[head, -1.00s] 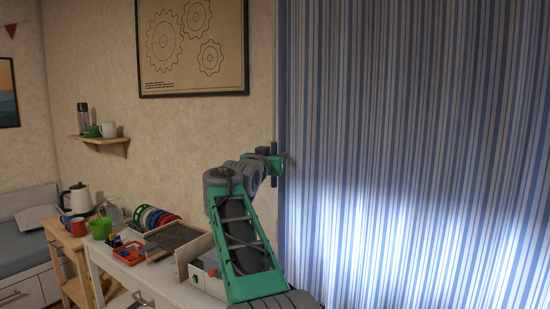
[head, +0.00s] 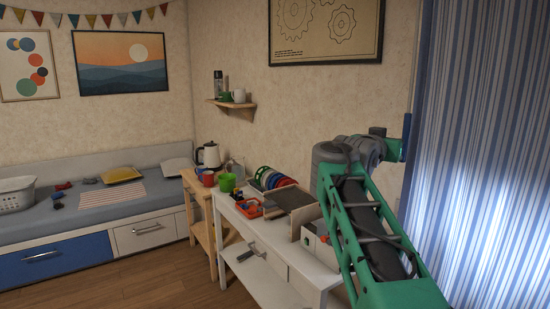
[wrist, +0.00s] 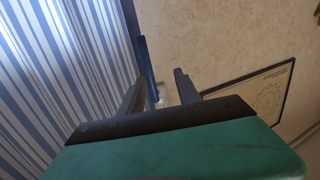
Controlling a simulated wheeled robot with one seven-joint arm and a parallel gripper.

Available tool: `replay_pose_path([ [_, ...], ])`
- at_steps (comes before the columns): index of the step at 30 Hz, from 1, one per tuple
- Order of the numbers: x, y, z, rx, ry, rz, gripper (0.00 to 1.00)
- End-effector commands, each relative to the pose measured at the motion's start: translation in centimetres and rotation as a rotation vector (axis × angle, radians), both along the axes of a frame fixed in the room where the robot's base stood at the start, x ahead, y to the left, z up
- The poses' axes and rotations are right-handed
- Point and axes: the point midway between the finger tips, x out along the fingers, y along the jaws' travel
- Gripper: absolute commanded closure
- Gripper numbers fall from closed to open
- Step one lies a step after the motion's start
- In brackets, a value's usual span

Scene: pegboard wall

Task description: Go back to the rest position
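My gripper (head: 404,138) is at the end of my raised green and grey arm, high in front of the wall near the left edge of the striped curtain (head: 478,150). In the wrist view my gripper (wrist: 161,80) shows two dark fingers standing apart, with a gap between them. A narrow blue piece shows by the left finger; I cannot tell what it belongs to. I see nothing held between the fingers. The curtain fills the left of the wrist view, and the wall with the framed gear poster (wrist: 262,100) is on the right.
Below my arm, a white table (head: 258,268) carries a red tray (head: 249,208), a green cup (head: 227,182) and a rack of coloured discs (head: 272,178). A kettle (head: 209,155) stands behind. A wall shelf (head: 230,104) and bench (head: 95,205) are left. The floor (head: 150,280) is clear.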

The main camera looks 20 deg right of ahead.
Motion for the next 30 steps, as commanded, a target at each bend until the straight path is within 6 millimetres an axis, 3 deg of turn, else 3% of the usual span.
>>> replay_pose_path([
  [2, 0.3, 3.8, -2.6, 0.073, 0.101, 0.109, 0.61],
  [4, -0.3, 8.0, -6.6, 0.152, 0.221, 0.222, 0.61],
  [7, -2.7, 14.1, -12.7, 0.260, 0.400, 0.371, 0.61],
  [11, -8.3, 21.2, -20.1, 0.377, 0.632, 0.531, 0.61],
  [15, -16.2, 27.4, -26.8, 0.478, 0.874, 0.672, 0.61],
  [18, -21.1, 30.2, -30.1, 0.524, 1.009, 0.741, 0.61],
  [21, -24.1, 31.6, -31.9, 0.549, 1.087, 0.775, 0.61],
  [24, -25.0, 32.0, -32.6, 0.556, 1.112, 0.788, 0.61],
  [30, -25.0, 32.0, -32.7, 0.556, 1.112, 0.786, 0.61],
])
